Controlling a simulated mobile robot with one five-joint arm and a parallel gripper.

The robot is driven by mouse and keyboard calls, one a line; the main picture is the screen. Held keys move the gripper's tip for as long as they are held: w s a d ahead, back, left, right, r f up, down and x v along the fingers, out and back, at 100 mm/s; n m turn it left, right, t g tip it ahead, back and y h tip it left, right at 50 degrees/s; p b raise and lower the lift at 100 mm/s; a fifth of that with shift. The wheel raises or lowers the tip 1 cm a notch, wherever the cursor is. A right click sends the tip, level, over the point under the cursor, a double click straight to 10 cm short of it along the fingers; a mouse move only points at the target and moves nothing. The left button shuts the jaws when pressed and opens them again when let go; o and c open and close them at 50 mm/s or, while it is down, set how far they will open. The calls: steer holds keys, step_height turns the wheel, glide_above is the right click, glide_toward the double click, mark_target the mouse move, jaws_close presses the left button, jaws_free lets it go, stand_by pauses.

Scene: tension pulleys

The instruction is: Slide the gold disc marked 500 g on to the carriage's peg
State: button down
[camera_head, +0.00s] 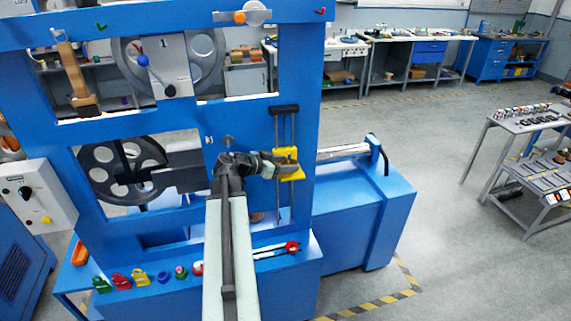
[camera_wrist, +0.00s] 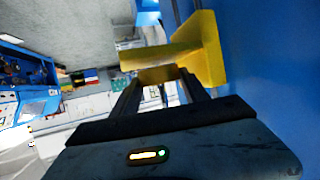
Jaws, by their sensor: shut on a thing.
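The yellow carriage (camera_head: 289,170) sits on two upright rods at the right side of the blue frame. It also shows large and close in the wrist view (camera_wrist: 212,55), beyond my fingers. My gripper (camera_head: 268,168) is right beside the carriage's left side. In the wrist view my gripper (camera_wrist: 160,82) is shut on a dull gold piece (camera_wrist: 158,74), which looks like the gold disc. Its 500 g mark cannot be read. The peg cannot be made out, and I cannot tell whether disc and peg touch.
The blue frame (camera_head: 302,60) stands close behind my gripper, with large spoked wheels (camera_head: 100,165) at left. Coloured weights (camera_head: 140,277) and a red-ended tool (camera_head: 291,247) lie on the ledge below. Open floor (camera_head: 440,160) lies to the right.

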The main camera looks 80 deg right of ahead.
steer(key=shift+f+b, duration=0.4)
steer(key=shift+f, duration=0.1)
steer(key=shift+r, duration=0.1)
steer(key=shift+c, duration=2.4)
jaws_free()
steer(key=p+v, duration=0.3)
steer(key=v, duration=0.4)
steer(key=shift+w+a, duration=0.2)
steer(key=shift+a, duration=0.2)
